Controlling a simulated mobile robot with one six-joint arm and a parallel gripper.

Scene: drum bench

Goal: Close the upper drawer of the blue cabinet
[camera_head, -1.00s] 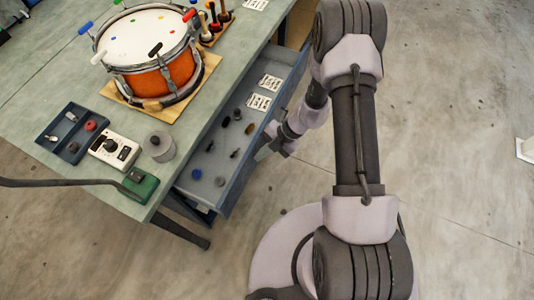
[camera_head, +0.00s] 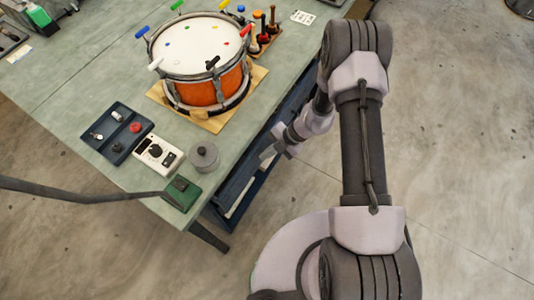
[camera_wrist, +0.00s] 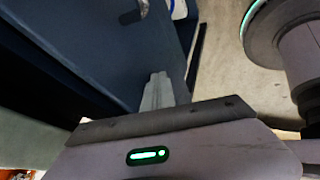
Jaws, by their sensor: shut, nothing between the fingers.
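The upper drawer (camera_head: 262,166) of the blue cabinet shows as a narrow dark blue strip beside the bench's right edge. Its inside is mostly hidden under the bench top, and I cannot tell whether it is fully shut. My gripper (camera_head: 277,150) is shut and empty at the drawer's front, about midway along the bench edge. In the wrist view the closed fingers (camera_wrist: 157,92) point at a dark blue panel (camera_wrist: 90,45), at or very near its surface. A metal handle (camera_wrist: 133,13) shows at the top of that view.
The green bench top (camera_head: 95,75) carries an orange drum (camera_head: 205,92) on a wooden board, a blue tray (camera_head: 117,148), a white control box (camera_head: 158,153), a grey cylinder (camera_head: 204,160) and a green block (camera_head: 181,193). The floor (camera_head: 455,130) to the right is clear.

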